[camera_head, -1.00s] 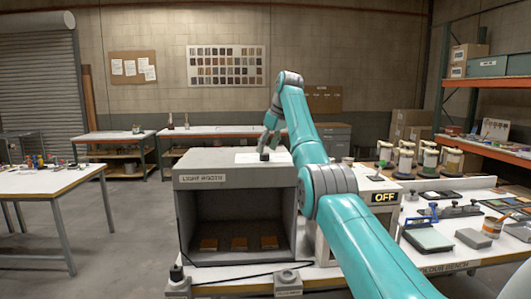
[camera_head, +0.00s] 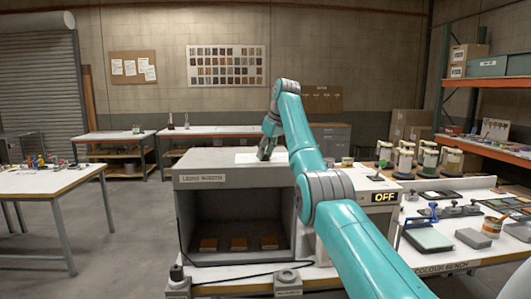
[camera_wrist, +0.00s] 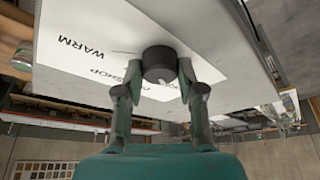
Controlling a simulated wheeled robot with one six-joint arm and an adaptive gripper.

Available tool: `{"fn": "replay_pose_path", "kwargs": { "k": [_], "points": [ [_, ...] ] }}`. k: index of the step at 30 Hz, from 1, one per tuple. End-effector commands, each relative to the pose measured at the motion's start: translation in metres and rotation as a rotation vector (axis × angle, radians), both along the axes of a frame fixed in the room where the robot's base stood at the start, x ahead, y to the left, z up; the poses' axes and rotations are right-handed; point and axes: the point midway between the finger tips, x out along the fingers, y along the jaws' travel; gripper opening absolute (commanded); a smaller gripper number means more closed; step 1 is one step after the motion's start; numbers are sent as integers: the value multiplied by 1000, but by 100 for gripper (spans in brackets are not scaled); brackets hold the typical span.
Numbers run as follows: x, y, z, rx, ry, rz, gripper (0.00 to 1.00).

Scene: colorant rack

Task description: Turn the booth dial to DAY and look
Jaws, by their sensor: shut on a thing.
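The booth dial is a dark round knob (camera_wrist: 160,64) on a white label plate (camera_wrist: 90,45) on top of the light booth (camera_head: 235,178). In the wrist view, the plate carries the words WARM and SHOP; other lettering is partly covered by my finger and the knob. My gripper (camera_wrist: 162,75) has a finger on each side of the knob and is shut on it. In the head view, my gripper (camera_head: 265,150) is over the booth top and hides the knob. The display (camera_head: 384,197) right of the booth reads OFF. DAY is not legible.
Inside the dark booth lie several-inch-apart brown sample blocks (camera_head: 239,243). A cable (camera_head: 235,278) runs along the bench front. Jars (camera_head: 428,158) and trays (camera_head: 428,238) crowd the right bench. Open floor (camera_head: 110,240) lies to the left.

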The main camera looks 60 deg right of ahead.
Motion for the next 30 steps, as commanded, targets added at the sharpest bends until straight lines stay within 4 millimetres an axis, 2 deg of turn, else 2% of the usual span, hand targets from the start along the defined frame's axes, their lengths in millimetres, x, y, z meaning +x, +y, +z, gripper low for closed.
{"fn": "replay_pose_path", "kwargs": {
  "k": [8, 30],
  "points": [
    [0, 1, -1, 0, 0, -96, 4],
    [1, 3, -1, 1, 2, -612, 4]
  ]
}}
